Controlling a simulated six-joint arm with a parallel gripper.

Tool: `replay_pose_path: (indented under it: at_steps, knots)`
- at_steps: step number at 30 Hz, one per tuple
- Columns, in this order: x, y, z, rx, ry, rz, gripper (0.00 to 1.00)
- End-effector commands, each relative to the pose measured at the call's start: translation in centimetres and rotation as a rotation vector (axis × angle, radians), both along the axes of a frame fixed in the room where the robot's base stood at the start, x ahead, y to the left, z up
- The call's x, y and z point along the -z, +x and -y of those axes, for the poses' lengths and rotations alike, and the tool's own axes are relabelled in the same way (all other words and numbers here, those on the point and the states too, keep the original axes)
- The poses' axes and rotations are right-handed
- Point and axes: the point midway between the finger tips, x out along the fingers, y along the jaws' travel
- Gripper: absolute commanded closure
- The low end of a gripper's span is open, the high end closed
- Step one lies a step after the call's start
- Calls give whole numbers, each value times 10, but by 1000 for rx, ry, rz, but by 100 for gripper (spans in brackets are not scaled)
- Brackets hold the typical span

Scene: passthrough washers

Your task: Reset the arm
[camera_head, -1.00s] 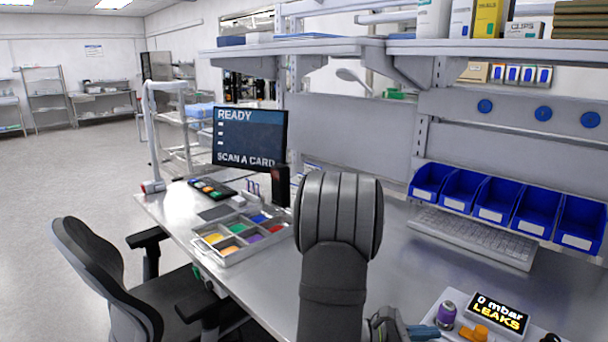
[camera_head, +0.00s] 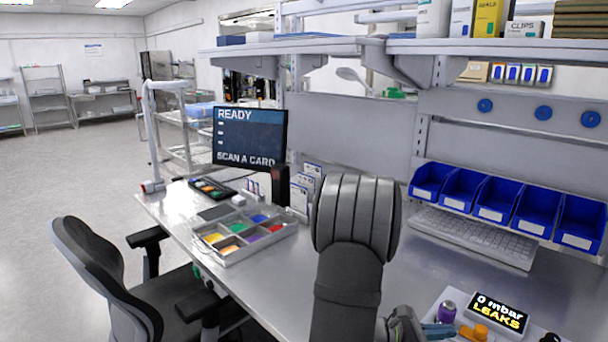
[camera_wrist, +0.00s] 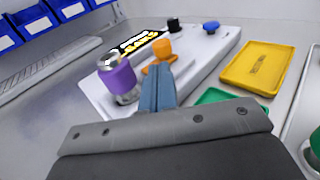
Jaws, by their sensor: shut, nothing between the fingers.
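My gripper (camera_wrist: 158,88) is shut and empty, its blue fingers together in the wrist view. In the head view its fingers (camera_head: 438,331) show at the bottom, right of my grey arm. Beyond the fingertips is a pale test fixture (camera_wrist: 205,52). It carries a purple-banded cylinder (camera_wrist: 119,80), an orange fitting (camera_wrist: 161,50), a black knob (camera_wrist: 173,25), a blue knob (camera_wrist: 211,26) and a display reading "0 mbar LEAKS" (camera_head: 497,312). In the picture the fingertips lie close to the orange fitting; I cannot tell whether they touch it.
A yellow tray (camera_wrist: 258,66) and a green tray (camera_wrist: 218,96) lie right of the fixture. Blue bins (camera_head: 490,205) and a keyboard (camera_head: 475,237) stand behind. A compartment tray (camera_head: 240,240) and a monitor (camera_head: 250,137) are left of my arm. An overhead shelf (camera_head: 490,46) spans the back.

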Motion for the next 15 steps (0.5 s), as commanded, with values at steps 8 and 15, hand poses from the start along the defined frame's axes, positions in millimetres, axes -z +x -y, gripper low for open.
replay_pose_path:
  at_steps: [8,15]
  knots:
    - [1,-3,33,10,1,2,100]
    - [2,-3,41,10,0,2,100]
